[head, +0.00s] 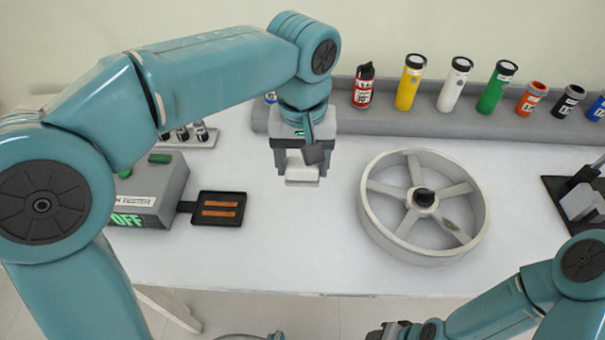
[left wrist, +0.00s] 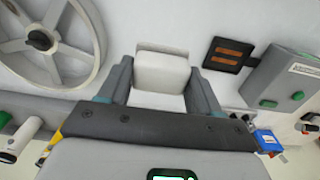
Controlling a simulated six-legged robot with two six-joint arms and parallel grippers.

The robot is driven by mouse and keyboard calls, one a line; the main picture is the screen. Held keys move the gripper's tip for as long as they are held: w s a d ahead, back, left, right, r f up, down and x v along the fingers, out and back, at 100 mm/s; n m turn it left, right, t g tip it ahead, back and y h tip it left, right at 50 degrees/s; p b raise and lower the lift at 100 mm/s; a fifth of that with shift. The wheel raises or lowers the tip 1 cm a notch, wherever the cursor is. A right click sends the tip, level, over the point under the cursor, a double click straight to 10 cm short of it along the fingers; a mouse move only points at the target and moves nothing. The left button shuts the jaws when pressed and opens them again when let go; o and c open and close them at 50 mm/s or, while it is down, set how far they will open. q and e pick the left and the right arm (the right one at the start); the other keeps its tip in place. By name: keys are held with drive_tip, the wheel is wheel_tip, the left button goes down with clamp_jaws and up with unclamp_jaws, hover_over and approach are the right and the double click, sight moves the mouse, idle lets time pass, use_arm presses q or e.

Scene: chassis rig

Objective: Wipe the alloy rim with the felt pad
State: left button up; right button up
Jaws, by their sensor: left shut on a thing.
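The alloy rim (head: 385,232) is a pale grey spoked wheel lying flat on the white table, with a black knob at its hub. A brownish smudge (head: 458,233) shows on its lower right spoke. The rim also fills the upper left of the left wrist view (left wrist: 97,45). My left gripper (head: 302,176) points down left of the rim, apart from it. It is shut on the whitish felt pad (left wrist: 162,74), which shows between the fingers. My right arm comes in at the lower right; its gripper (head: 393,331) is cut by the bottom edge and its jaws are unclear.
A grey tester box (head: 165,190) reading OFF, with a black plate (head: 218,223) beside it, stands at the left. Several coloured bottles stand along a grey ledge (head: 430,125) at the back. A black stand (head: 560,193) is at the right. The table front is clear.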

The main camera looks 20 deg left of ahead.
use_arm(q)
drive_tip(key=shift+r, duration=0.2)
drive_tip(key=o, duration=0.4)
drive_tip(key=c, duration=0.3)
